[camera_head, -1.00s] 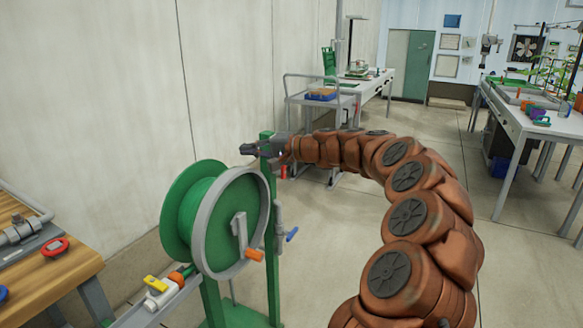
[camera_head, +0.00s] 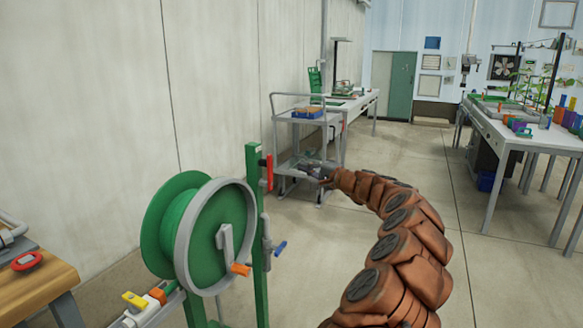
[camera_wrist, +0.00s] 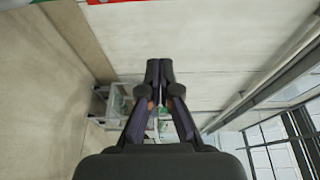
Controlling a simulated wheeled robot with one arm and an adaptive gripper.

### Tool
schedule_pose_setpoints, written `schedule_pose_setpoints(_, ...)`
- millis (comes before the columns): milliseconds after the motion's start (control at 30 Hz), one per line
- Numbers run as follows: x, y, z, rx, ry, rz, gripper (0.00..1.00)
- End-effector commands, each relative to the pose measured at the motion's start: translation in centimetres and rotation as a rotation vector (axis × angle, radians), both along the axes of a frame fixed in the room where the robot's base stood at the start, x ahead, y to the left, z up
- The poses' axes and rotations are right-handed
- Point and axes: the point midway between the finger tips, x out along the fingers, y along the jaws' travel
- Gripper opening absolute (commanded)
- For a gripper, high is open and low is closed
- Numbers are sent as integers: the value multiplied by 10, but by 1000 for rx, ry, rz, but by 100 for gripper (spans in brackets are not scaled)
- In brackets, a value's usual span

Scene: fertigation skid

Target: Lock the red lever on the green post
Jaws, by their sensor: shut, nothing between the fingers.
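The green post (camera_head: 257,230) stands upright beside the hose reel. The red lever (camera_head: 269,172) is on the right side of its upper part and points straight up and down, close along the post. A small dark piece shows between lever and post. My gripper (camera_head: 303,167) is to the right of the lever, apart from it, with its tip toward the post. In the wrist view my gripper (camera_wrist: 160,66) has its fingers together and holds nothing. Red and green strips are cut off at that view's top edge; I cannot tell for sure what they are.
The green hose reel (camera_head: 215,235) with an orange-handled crank stands left of the post. A blue-handled valve (camera_head: 279,248) sits low on the post's right. A grey cart (camera_head: 300,117) stands behind my gripper. A wooden bench (camera_head: 40,290) is at the left. Open floor lies to the right.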

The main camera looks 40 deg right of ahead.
Motion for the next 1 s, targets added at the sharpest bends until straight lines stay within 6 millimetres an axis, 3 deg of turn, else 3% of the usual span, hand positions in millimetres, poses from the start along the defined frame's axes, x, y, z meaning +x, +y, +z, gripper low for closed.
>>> schedule_pose_setpoints(600, 69, 16, -1, -2, 2, 2, 0)
schedule_pose_setpoints(1000, 92, 22, 1, -1, -2, 2, 0)
